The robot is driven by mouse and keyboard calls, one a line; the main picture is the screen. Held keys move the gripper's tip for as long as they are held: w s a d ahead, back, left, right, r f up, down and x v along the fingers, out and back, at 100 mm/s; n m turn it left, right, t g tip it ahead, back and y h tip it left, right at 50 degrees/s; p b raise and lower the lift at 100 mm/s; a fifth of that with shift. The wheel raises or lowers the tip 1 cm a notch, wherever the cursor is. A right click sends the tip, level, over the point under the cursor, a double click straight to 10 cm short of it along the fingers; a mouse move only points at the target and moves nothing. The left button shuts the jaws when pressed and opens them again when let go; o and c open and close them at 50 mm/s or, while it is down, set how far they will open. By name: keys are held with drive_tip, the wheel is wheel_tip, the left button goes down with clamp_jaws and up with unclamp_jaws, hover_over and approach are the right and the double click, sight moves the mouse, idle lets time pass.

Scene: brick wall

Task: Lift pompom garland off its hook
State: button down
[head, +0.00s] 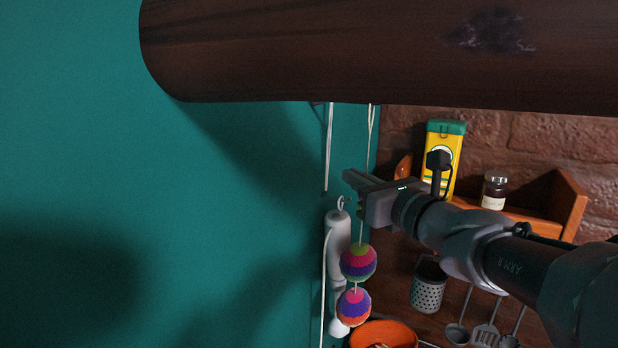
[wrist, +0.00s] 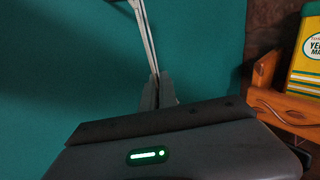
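The pompom garland hangs by a pale cord (head: 371,130) that goes up behind the dark wooden beam. Two striped pompoms, an upper one (head: 358,263) and a lower one (head: 354,307), hang below my gripper. My gripper (head: 352,182) is at the cord above the pompoms. In the wrist view the narrow fingers (wrist: 158,90) are close together, with the doubled cord (wrist: 146,35) running down between them, so they look shut on it. The garland's hook is not visible; the beam covers the top of the cord.
The dark beam (head: 380,50) crosses above my gripper. A grey cylinder (head: 339,245) with a cord hangs just left of the pompoms. An orange shelf (head: 555,205) holds a yellow tin (head: 443,165) and a jar (head: 494,190). Utensils (head: 487,334) hang below. The teal wall at left is bare.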

idle(0.5)
drive_tip(key=shift+r+p, duration=0.5)
drive_tip(key=shift+r, duration=0.1)
drive_tip(key=shift+d, duration=0.1)
drive_tip(key=s+d, duration=0.2)
drive_tip(key=d, duration=0.1)
drive_tip(key=shift+s+d+r, duration=0.1)
drive_tip(key=shift+s+d, duration=0.15)
drive_tip(key=shift+d, duration=0.05)
idle(0.4)
